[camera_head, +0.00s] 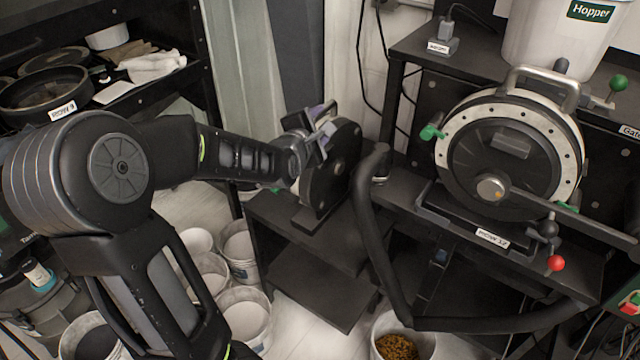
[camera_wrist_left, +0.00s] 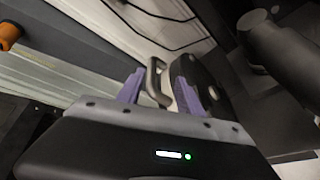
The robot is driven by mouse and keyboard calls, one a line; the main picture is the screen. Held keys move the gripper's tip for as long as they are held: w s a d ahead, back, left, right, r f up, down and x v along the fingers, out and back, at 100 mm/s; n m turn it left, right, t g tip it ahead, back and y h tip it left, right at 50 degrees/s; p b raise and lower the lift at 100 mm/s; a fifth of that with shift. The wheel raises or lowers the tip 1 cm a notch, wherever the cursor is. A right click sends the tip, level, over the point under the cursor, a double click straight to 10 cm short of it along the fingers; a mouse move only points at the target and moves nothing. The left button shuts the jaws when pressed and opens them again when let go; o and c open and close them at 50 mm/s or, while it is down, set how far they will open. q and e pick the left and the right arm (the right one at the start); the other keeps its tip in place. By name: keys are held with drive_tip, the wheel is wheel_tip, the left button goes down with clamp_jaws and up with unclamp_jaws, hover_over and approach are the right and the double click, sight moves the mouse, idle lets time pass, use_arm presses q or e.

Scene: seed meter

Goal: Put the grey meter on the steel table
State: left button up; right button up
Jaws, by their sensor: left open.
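A dark round meter (camera_head: 343,165) with a pale rim stands upright on a small dark table (camera_head: 278,222) in the middle of the head view. My left gripper (camera_head: 318,122) is at the upper left side of this meter, its jaws open. In the left wrist view, the purple fingertips of the gripper (camera_wrist_left: 160,92) stand apart on either side of a grey bent handle (camera_wrist_left: 153,76), with the meter's dark disc (camera_wrist_left: 190,72) just behind. I cannot tell if either finger touches the handle. My right gripper is not in view.
A larger meter (camera_head: 505,178) with a pale bolted rim sits under the Hopper bin (camera_head: 560,40) at the right. A thick black hose (camera_head: 368,235) curves close beside the small table. White buckets (camera_head: 245,312) stand on the floor below my arm. A shelf (camera_head: 130,92) stands at left.

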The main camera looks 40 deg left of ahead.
sight(323, 112)
use_arm(q)
drive_tip(key=shift+s+a+f+n+y, duration=0.1)
drive_tip(key=shift+s+a+n+y, duration=0.1)
drive_tip(key=shift+s+n+y, duration=0.25)
drive_tip(key=shift+s+a+n, duration=0.1)
drive_tip(key=shift+a+n, duration=0.15)
drive_tip(key=shift+x, duration=1.35)
drive_tip(key=x, duration=0.1)
drive_tip(key=p+x, duration=0.1)
drive_tip(key=x, duration=0.1)
drive_tip(key=p+x, duration=0.1)
drive_tip(key=shift+w+a+r, duration=0.1)
drive_tip(key=shift+w+r, duration=0.15)
drive_tip(key=shift+r, duration=0.05)
drive_tip(key=shift+w+a+f, duration=0.1)
drive_tip(key=shift+w+a, duration=0.05)
drive_tip(key=shift+w, duration=0.2)
